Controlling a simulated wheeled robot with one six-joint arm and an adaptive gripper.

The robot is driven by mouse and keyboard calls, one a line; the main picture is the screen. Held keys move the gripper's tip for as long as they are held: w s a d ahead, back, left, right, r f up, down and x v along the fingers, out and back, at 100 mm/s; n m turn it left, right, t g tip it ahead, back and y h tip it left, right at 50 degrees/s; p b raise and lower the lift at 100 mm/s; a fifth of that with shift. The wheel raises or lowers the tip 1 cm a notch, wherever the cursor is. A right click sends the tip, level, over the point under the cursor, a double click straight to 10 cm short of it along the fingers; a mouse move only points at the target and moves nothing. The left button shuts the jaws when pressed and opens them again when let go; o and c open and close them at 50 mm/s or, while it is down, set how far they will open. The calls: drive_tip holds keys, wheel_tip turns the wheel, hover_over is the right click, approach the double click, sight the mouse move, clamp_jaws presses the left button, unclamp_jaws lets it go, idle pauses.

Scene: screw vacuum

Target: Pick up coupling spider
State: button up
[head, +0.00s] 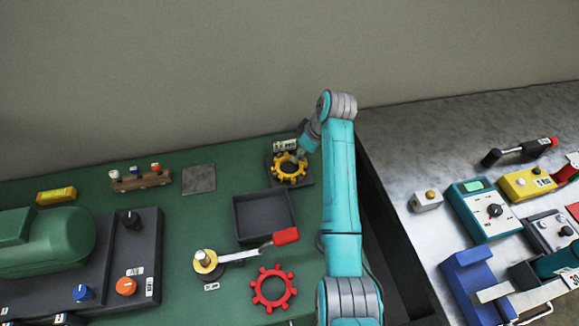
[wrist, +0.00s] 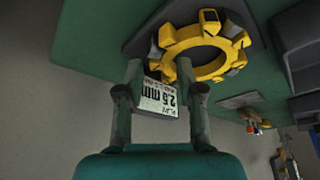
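A yellow toothed ring (head: 288,174) lies on a dark square pad (head: 306,181) at the back of the green bench. A red toothed ring (head: 261,299) of similar shape lies flat near the front. I cannot tell from looks alone which one is the coupling spider. My gripper (wrist: 160,68) is open and empty at the yellow ring (wrist: 168,40), with its fingertips by the ring's near edge. The right finger overlaps the rim in the wrist view; contact cannot be told. In the head view my arm partly hides the gripper.
The wall (head: 200,60) is close behind. A grey bench (head: 480,130) with tools is at right.

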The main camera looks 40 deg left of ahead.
drive_tip(key=shift+x, duration=0.85)
drive_tip(key=shift+c, duration=0.2)
clamp_jaws()
drive_tip(key=shift+r, duration=0.1)
wheel_tip(320, 180, up, 10)
